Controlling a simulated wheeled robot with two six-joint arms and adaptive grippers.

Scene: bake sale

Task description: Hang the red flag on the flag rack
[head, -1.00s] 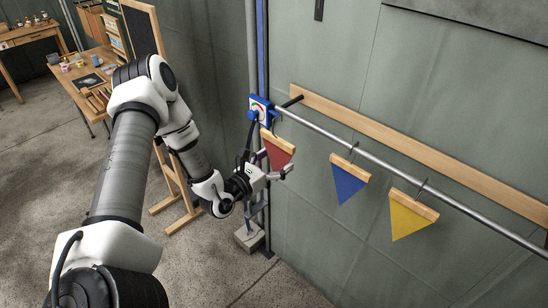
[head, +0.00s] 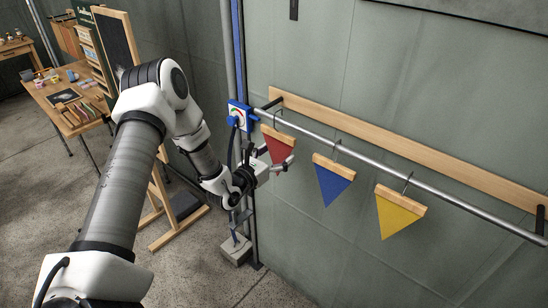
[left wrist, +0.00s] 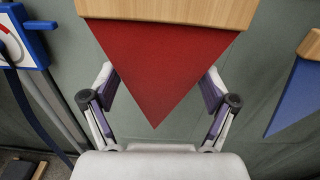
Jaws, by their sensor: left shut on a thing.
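The red flag (head: 280,148) has a wooden top bar and a dark hook, and hangs point down at the left end of the metal rail of the flag rack (head: 372,157). Its hook overlaps the rail in the head view; I cannot tell whether it rests on it. My left gripper (head: 284,164) is shut on the red flag, with a finger on each side of the cloth below the bar. The red cloth also fills the middle of the left wrist view (left wrist: 158,62); the hook is out of that picture. My right gripper is not in view.
A blue flag (head: 331,186) and a yellow flag (head: 395,217) hang on the rail to the right. A blue box with a dial (head: 239,116) is on a post just left of the rail's end. An easel (head: 118,45) and a craft table (head: 52,100) stand behind left.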

